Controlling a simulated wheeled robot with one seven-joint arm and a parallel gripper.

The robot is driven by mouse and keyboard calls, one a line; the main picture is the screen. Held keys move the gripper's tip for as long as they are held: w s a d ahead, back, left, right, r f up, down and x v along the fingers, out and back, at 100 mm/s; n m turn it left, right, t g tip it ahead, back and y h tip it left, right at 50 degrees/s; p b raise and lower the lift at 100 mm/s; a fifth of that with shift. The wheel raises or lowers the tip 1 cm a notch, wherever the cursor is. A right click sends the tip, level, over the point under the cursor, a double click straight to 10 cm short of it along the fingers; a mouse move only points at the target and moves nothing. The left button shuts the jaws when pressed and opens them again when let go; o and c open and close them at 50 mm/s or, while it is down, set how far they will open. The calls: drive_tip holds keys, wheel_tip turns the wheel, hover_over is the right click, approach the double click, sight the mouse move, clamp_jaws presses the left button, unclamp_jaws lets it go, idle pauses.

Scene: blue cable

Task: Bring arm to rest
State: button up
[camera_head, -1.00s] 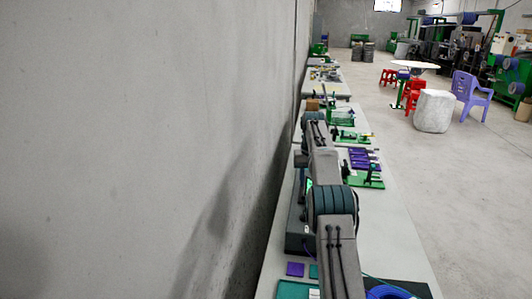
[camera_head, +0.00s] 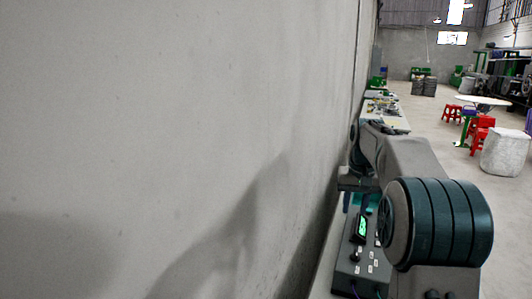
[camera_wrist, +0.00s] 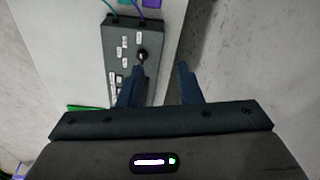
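My gripper (camera_wrist: 160,84) shows in the wrist view with its two dark blue fingers apart and nothing between them. It is open and hangs over the edge of the table, beside a dark control box (camera_wrist: 118,50) with a black knob and white labels. The left finger overlaps the box in the picture; I cannot tell whether it touches. In the head view my arm is folded close to the camera, and the fingertips are hard to make out behind it. The control box (camera_head: 362,262) with a lit green display stands at the left of my arm there.
The grey wall (camera_head: 180,120) fills the left of the head view, close to my arm. The table (camera_wrist: 60,50) carries a purple piece (camera_wrist: 152,10) near the box. Red stools (camera_head: 481,132) and a white wrapped block (camera_head: 504,152) stand on the floor at right.

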drive_tip(key=s+a+n+t, duration=0.1)
drive_tip(key=s+a, duration=0.2)
drive_tip(key=s, duration=0.6)
drive_tip(key=s+a, duration=0.3)
drive_tip(key=s, duration=0.5)
drive_tip(key=s+a+f, duration=0.1)
drive_tip(key=s+f, duration=0.2)
drive_tip(key=s, duration=0.4)
drive_tip(key=s+a+f+t, duration=0.1)
drive_tip(key=s+f, duration=0.3)
drive_tip(key=s, duration=0.4)
drive_tip(key=shift+s+a+f+n, duration=0.2)
drive_tip(key=shift+a+f+n, duration=0.05)
drive_tip(key=shift+a+n, duration=0.15)
